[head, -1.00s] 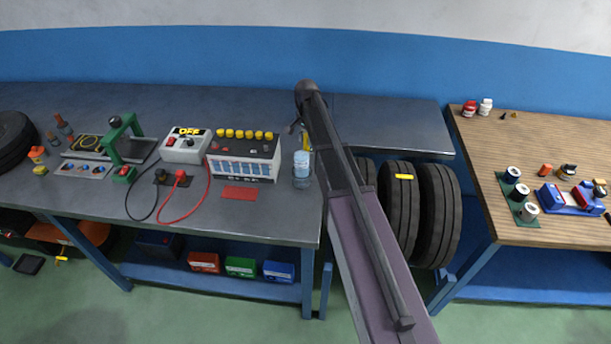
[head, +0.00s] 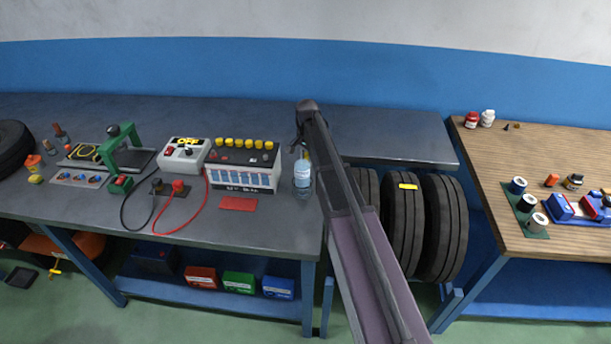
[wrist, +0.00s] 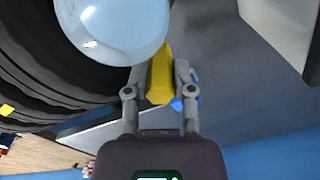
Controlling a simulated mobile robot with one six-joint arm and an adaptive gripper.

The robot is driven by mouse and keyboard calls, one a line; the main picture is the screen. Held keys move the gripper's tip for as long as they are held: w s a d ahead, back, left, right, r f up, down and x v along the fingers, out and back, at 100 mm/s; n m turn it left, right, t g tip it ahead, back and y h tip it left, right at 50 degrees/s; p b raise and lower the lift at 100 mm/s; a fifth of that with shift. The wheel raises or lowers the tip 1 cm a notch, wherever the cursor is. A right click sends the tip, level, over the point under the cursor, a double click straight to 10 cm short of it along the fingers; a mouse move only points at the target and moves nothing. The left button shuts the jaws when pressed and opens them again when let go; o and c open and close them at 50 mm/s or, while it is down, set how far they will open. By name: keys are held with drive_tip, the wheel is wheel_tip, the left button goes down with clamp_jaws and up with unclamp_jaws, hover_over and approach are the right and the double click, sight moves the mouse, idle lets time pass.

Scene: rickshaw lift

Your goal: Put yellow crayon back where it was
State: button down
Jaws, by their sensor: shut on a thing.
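The yellow crayon (wrist: 160,78) is between the two fingers of my gripper (wrist: 161,70) in the wrist view, and my gripper is shut on it. Its far end is partly hidden behind a clear rounded thing, apparently the bottle. In the head view my gripper is mostly hidden behind my arm, at the right end of the dark workbench. A small bit of yellow shows there, just above the clear bottle (head: 302,178). I cannot tell whether the crayon touches the bottle or the bench.
The dark workbench (head: 262,225) holds a battery box (head: 243,180), an OFF switch box (head: 185,153) and a red pad (head: 238,204) left of the bottle. Tyres (head: 440,225) stand in the gap towards the wooden table (head: 560,140). The bench's back strip is clear.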

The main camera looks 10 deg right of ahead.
sight(307, 154)
drive_tip(key=shift+f+b, duration=0.6)
drive_tip(key=shift+f, duration=0.35)
drive_tip(key=shift+f, duration=0.1)
drive_tip(key=shift+f+b, duration=1.8)
drive_tip(key=shift+b, duration=0.05)
drive_tip(key=shift+f, duration=0.15)
drive_tip(key=shift+c, duration=2.3)
unclamp_jaws()
drive_tip(key=shift+r, duration=0.2)
wheel_tip(307, 154, up, 12)
drive_tip(key=p, duration=1.2)
